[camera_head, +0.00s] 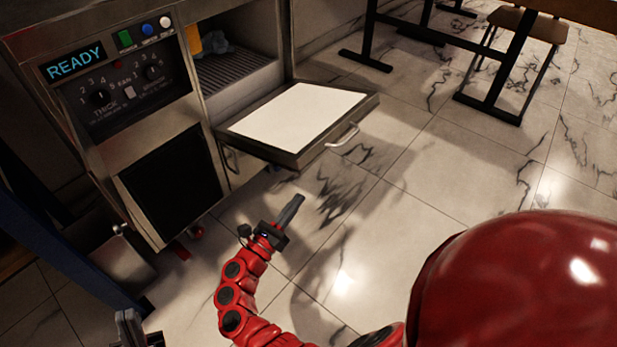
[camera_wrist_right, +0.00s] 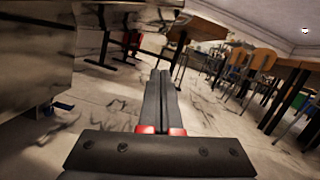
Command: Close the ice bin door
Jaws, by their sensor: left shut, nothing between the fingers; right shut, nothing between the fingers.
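The ice bin door (camera_head: 297,116) hangs open, folded down to about level, with its white inner panel facing up. Its metal handle (camera_head: 343,135) is on the outer edge. The open ice bin (camera_head: 232,72) behind it shows a ridged grey inside. My right gripper (camera_head: 293,205) is shut and empty, below and in front of the door, apart from it. Its shut fingers also show in the right wrist view (camera_wrist_right: 160,95). My left gripper (camera_head: 130,325) shows only in part at the bottom left edge, shut and empty, well away from the door.
The machine's control panel (camera_head: 120,80) with a READY display is left of the bin. A blue cloth-like item (camera_head: 215,43) and something yellow lie inside the bin. Tables and a stool (camera_head: 525,25) stand at the back right. The marble floor (camera_head: 420,150) right of the door is clear.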

